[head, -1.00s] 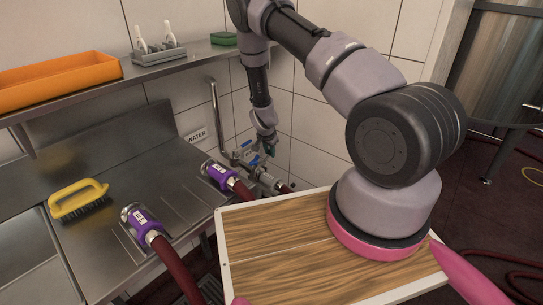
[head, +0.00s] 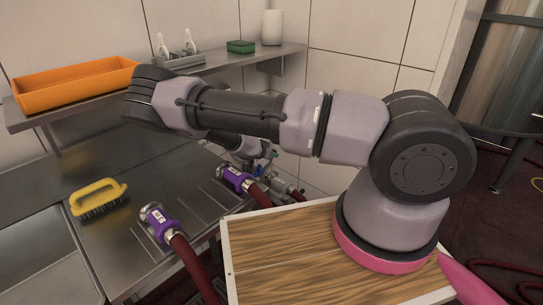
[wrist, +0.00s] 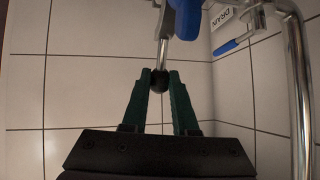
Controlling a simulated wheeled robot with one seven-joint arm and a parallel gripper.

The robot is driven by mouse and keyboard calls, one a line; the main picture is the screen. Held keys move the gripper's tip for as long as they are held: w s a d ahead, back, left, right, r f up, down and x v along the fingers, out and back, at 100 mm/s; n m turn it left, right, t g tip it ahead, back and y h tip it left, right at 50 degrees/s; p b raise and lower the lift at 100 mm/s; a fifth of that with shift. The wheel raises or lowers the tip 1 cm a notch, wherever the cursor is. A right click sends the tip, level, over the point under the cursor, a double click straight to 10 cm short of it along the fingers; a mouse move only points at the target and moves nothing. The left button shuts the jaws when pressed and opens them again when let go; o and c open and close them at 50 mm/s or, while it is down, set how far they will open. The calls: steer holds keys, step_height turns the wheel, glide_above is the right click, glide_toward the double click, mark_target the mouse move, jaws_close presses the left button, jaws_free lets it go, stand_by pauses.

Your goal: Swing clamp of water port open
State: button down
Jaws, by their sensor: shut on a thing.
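My gripper (wrist: 159,82) is shut on a dark ball knob (wrist: 158,80) at the end of a thin metal rod (wrist: 162,45) in the wrist view. The rod looks like the clamp's handle; it runs up toward a blue part (wrist: 186,15) at the top edge. The clamp itself is out of that view. In the head view, the water port fittings (head: 268,177) are small and partly hidden behind my arm, so the clamp's angle cannot be told.
Purple-collared hose ends (head: 160,220) (head: 236,178) lie on the steel counter, near a yellow brush (head: 98,198). A shelf holds an orange tray (head: 75,85). The wrist view shows a DRAIN label (wrist: 226,16), a blue lever (wrist: 226,48) and a vertical pipe (wrist: 298,90) at right.

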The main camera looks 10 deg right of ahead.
steer(key=shift+a, duration=0.15)
stand_by(0.3)
steer(key=c, duration=0.7)
jaws_free()
steer(key=shift+r, duration=0.1)
step_height(320, 180, up, 10)
steer(key=shift+f, duration=0.1)
steer(key=shift+s, duration=0.1)
